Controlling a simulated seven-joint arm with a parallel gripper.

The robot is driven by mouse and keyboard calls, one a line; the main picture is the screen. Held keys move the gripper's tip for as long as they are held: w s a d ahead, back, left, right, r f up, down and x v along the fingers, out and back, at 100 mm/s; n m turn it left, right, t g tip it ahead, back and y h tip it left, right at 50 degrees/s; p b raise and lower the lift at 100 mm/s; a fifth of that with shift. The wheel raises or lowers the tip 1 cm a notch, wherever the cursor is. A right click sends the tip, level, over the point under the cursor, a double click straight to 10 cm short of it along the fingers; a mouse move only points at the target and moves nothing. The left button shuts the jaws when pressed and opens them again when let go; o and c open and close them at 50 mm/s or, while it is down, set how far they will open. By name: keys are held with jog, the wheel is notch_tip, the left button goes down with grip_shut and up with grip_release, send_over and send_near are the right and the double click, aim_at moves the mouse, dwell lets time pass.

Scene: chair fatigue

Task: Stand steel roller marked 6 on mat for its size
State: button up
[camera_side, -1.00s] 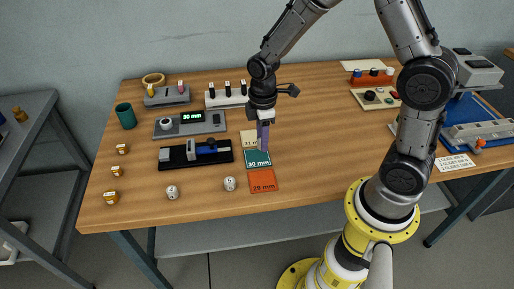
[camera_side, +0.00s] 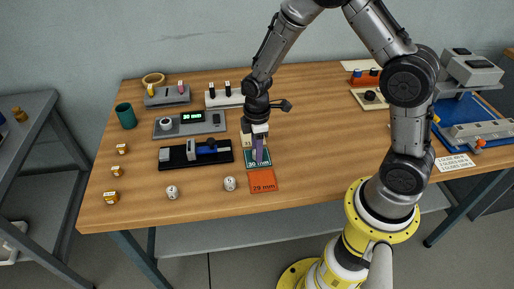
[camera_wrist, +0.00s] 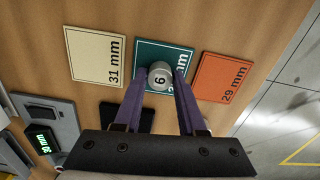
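The steel roller marked 6 (camera_wrist: 160,76) is between the purple fingertips of my gripper (camera_wrist: 161,82), over the teal 30 mm mat (camera_wrist: 150,49). The fingers appear closed on its sides, and its numbered end faces the wrist camera. In the side view my gripper (camera_side: 259,160) points down over the teal mat (camera_side: 250,164); the fingers largely hide the roller there. I cannot tell whether its base touches the mat. The cream 31 mm mat (camera_wrist: 95,57) and orange 29 mm mat (camera_wrist: 222,78) lie on either side, both empty.
Two other rollers stand at the front of the table (camera_side: 320,150), one left (camera_side: 172,192) and one nearer the mats (camera_side: 230,184). A black measuring fixture (camera_side: 180,157) and a display unit reading 30 (camera_side: 190,123) are left of the mats. Table right of the mats is clear.

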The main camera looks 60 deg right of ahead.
jog(key=o, duration=0.3)
jog(key=shift+o, duration=0.2)
notch_tip(320, 180, up, 12)
jog(key=s+r+m+t, duration=0.2)
jog(key=s+r+m, duration=0.3)
jog(key=s, duration=0.5)
jog(key=s+r+m+t, duration=0.3)
jog(key=s+r+m, duration=0.2)
jog(key=s+r, duration=0.3)
jog(key=shift+s+a+r+t, duration=0.15)
jog(key=shift+s+a+t, duration=0.2)
jog(key=shift+s, duration=0.55)
